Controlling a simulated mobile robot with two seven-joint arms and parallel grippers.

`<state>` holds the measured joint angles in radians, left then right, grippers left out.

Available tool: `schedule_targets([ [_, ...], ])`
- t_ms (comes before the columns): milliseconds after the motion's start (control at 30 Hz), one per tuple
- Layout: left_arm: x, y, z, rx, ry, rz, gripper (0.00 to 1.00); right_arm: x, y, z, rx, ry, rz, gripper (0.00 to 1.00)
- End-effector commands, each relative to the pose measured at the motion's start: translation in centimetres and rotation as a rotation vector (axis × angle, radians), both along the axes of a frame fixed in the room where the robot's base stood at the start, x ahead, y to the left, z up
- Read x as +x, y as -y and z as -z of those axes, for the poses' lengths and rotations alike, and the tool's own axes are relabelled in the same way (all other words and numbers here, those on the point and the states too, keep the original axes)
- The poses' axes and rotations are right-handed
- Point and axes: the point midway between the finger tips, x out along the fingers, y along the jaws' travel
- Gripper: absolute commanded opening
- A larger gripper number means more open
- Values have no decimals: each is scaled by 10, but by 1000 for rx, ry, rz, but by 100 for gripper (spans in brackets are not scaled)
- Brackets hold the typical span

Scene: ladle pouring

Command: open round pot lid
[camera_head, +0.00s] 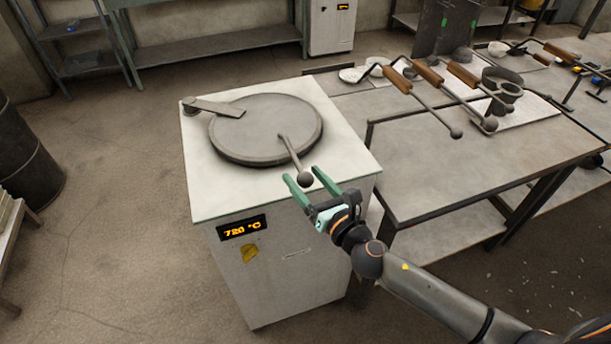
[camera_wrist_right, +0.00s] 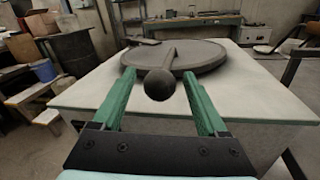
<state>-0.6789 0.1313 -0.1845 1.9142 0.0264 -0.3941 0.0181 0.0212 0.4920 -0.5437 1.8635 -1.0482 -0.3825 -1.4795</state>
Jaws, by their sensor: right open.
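The round pot lid (camera_head: 262,122) is a flat grey disc lying closed on the white furnace top. A hinge arm (camera_head: 214,107) joins it at the far left, and a handle rod (camera_head: 290,152) ends in a dark ball knob (camera_head: 305,179) past the lid's near edge. My right gripper (camera_head: 306,178) is open at the knob, with its green fingers on either side. In the right wrist view the knob (camera_wrist_right: 159,85) shows between the two fingertips (camera_wrist_right: 158,88), with gaps to both. The lid (camera_wrist_right: 190,58) is beyond it. My left gripper is not in view.
The white furnace (camera_head: 275,260) has a display reading 720 °C. A table (camera_head: 430,178) on the right holds several long wooden-handled tools (camera_head: 425,100). A dark barrel (camera_head: 25,160) stands at the left. Open floor (camera_head: 115,200) lies left of the furnace.

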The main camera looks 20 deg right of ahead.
Motion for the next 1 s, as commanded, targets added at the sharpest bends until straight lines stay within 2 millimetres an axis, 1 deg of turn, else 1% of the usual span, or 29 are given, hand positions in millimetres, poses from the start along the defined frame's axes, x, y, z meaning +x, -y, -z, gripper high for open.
schedule_targets([
  [300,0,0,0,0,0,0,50,3,-1,0,0,0,-1,76],
  [333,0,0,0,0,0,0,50,3,-1,0,0,0,-1,74],
  [900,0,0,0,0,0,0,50,2,-1,0,0,0,-1,9],
  [1000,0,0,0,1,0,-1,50,2,-1,0,0,0,-1,0],
])
